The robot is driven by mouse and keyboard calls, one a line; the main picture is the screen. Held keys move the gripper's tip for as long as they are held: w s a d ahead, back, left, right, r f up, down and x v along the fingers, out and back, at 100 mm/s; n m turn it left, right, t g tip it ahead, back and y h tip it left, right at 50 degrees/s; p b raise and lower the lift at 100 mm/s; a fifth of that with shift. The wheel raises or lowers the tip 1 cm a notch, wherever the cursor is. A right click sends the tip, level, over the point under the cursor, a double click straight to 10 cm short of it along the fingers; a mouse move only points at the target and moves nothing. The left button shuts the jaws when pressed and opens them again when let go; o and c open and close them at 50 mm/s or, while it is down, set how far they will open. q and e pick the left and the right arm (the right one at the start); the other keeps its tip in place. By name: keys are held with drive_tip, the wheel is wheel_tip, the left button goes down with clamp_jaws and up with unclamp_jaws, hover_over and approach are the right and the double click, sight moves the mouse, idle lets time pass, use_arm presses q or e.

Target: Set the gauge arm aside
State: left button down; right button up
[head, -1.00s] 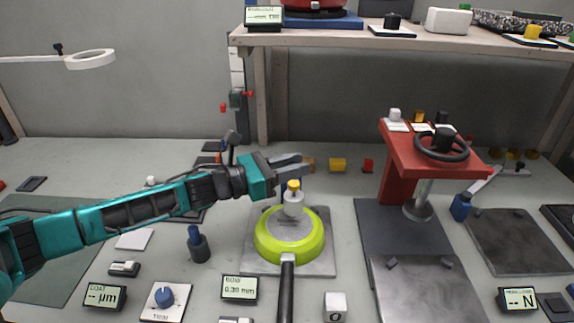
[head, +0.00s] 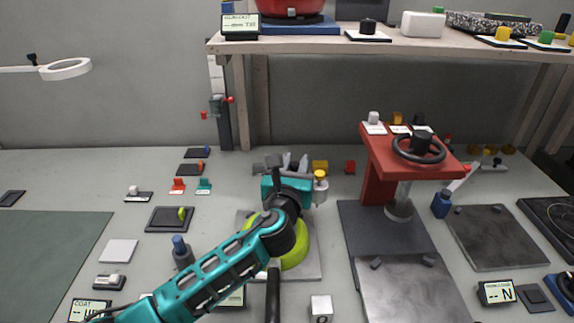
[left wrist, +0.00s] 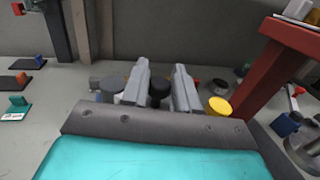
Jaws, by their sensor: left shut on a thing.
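My left gripper (head: 295,163) is beyond the green pan (head: 303,242), with its fingers pointing to the back. In the left wrist view its two grey fingers (left wrist: 160,90) are shut around a dark knobbed part, which I take to be the gauge arm (left wrist: 158,90). The gauge arm's yellow-capped grey end (head: 320,188) shows just right of the gripper in the head view. The yellow cap also shows right of the fingers in the left wrist view. My own arm hides much of the pan and of the gauge arm. My right gripper is not in view.
A red press (head: 410,155) with a black handwheel stands to the right. A dark bottle (head: 182,254) stands left of my arm. The green mat (head: 45,250) at left is clear.

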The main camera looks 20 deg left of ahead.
use_arm(q)
drive_tip(key=shift+w+d+r+n+g+y+b, duration=0.1)
drive_tip(key=shift+w+n+g+y, duration=0.35)
drive_tip(key=shift+n+y, duration=0.6)
drive_tip(key=shift+w+f+n+g+y+b, duration=0.1)
drive_tip(key=shift+w+n+g+y, duration=0.4)
drive_tip(key=shift+y, duration=0.9)
drive_tip(key=shift+w+d+r+n+g+y+b, duration=0.1)
drive_tip(key=shift+w+n+g+y, duration=0.25)
drive_tip(key=shift+n+y, duration=0.75)
drive_tip(key=shift+a+y, duration=0.1)
drive_tip(key=shift+y, duration=0.25)
drive_tip(key=c, duration=1)
unclamp_jaws()
drive_tip(key=shift+w, duration=0.1)
